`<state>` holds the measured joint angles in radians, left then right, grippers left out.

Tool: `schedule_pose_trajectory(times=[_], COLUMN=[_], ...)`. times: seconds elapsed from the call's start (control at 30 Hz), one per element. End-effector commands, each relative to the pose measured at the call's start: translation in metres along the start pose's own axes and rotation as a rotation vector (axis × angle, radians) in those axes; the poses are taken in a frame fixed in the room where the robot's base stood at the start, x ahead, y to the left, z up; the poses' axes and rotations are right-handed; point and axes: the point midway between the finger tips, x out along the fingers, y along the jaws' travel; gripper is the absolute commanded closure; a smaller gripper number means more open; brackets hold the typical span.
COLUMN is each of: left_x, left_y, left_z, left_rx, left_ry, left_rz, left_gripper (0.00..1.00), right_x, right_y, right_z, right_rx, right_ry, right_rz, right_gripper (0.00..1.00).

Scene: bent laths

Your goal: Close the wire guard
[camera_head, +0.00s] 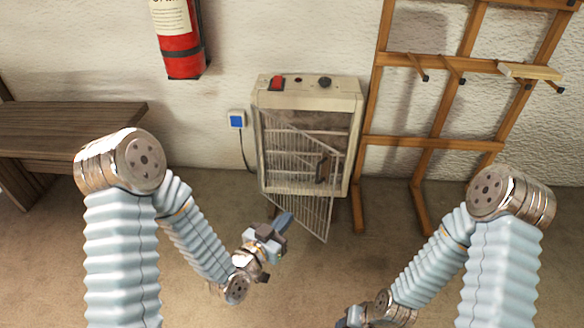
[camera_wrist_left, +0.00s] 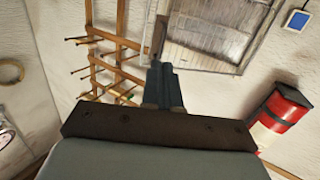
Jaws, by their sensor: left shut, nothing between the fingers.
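The wire guard (camera_head: 302,212) is a pale grid of thin bars on the front of a cream heater-like box (camera_head: 308,95) against the wall. It stands swung out from the box, its free edge towards the right and its lower corner hanging below the box. A dark handle (camera_head: 322,168) shows near its right side. My left gripper (camera_head: 285,220) is shut and empty, in front of the guard's lower left part; I cannot tell whether it touches. Its closed fingers (camera_wrist_left: 165,88) show in the left wrist view below a barred panel. My right gripper (camera_head: 350,320) is partly cut off at the bottom edge.
A fire extinguisher (camera_head: 178,40) hangs on the wall at upper left. A blue switch (camera_head: 237,119) with a cable is left of the box. A wooden bench (camera_head: 70,125) stands at left, a wooden peg rack (camera_head: 430,142) at right. The floor between my arms is clear.

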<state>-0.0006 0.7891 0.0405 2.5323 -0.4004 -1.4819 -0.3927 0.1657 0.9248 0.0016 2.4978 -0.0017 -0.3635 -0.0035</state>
Motion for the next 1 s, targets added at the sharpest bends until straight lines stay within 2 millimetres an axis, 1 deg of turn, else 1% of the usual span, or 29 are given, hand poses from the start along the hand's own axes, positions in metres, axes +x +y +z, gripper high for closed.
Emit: schedule_pose_trajectory(times=[0.03, 0.1, 0.17, 0.27, 0.43, 0.67, 0.7, 0.73, 1.0], left_x=[0.0, 0.001, 0.002, 0.007, 0.017, 0.027, 0.038, 0.045, 0.102], left_y=[0.002, 0.002, 0.002, 0.001, 0.0, 0.002, 0.002, 0.002, 0.002], left_z=[-0.006, -0.012, -0.012, -0.009, -0.006, -0.008, -0.017, -0.018, -0.021], left_rx=[0.012, 0.022, 0.026, 0.028, 0.031, 0.023, 0.022, 0.022, 0.021], left_ry=[0.034, 0.061, 0.069, 0.071, 0.071, 0.07, 0.067, 0.066, 0.064], left_rz=[0.003, 0.003, 0.003, 0.002, 0.001, 0.001, 0.002, 0.003, 0.002], left_gripper=[1.0, 1.0, 1.0, 1.0, 1.0, 1.0, 1.0, 1.0, 1.0], right_x=[0.002, 0.004, 0.008, 0.019, 0.048, 0.085, 0.073, 0.071, 0.069], right_y=[0.002, 0.003, 0.004, 0.008, 0.017, 0.029, 0.025, 0.024, 0.023], right_z=[0.0, 0.0, 0.0, 0.001, 0.002, 0.004, 0.003, 0.003, 0.003], right_rx=[0.001, 0.002, 0.002, 0.002, 0.003, 0.003, 0.003, 0.003, 0.002], right_ry=[0.0, 0.0, 0.0, -0.002, -0.006, -0.013, -0.013, -0.013, -0.011], right_rz=[0.001, 0.001, 0.001, 0.0, -0.003, -0.008, -0.008, -0.008, -0.007], right_gripper=[0.57, 0.57, 0.57, 0.57, 0.57, 0.57, 0.57, 0.57, 0.57])
